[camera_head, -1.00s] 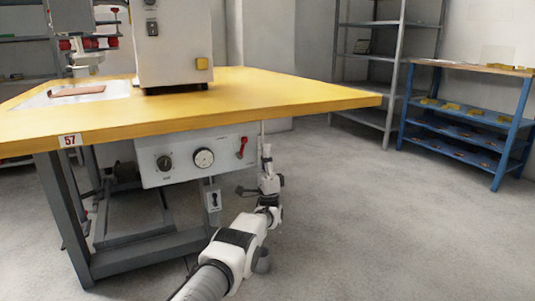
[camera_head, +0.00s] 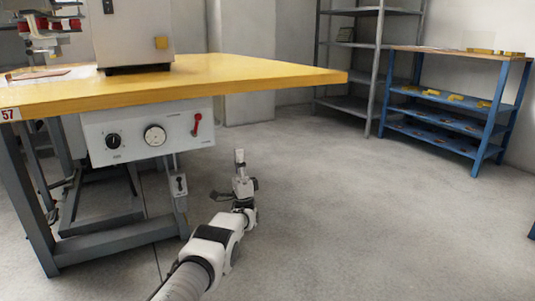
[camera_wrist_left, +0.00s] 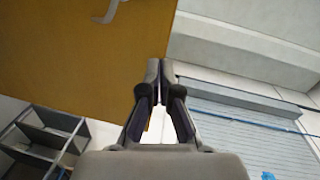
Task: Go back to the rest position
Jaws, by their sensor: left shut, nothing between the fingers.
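My left gripper (camera_head: 239,157) points upward in the head view, in front of the floor and to the right of the machine table's control panel. It is apart from the table. In the left wrist view my left gripper (camera_wrist_left: 159,68) is shut, with its fingertips together and nothing held. The wrist camera looks up past the fingers at the yellow-brown underside of a board (camera_wrist_left: 90,50) and the ceiling. My right gripper is in neither view.
The yellow table (camera_head: 230,75) carries a pale machine (camera_head: 138,35); a control panel (camera_head: 135,132) with a red lever hangs below. A blue shelf bench (camera_head: 455,100) and grey shelving (camera_head: 368,50) stand at the back right. The floor (camera_head: 350,210) to the right is clear.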

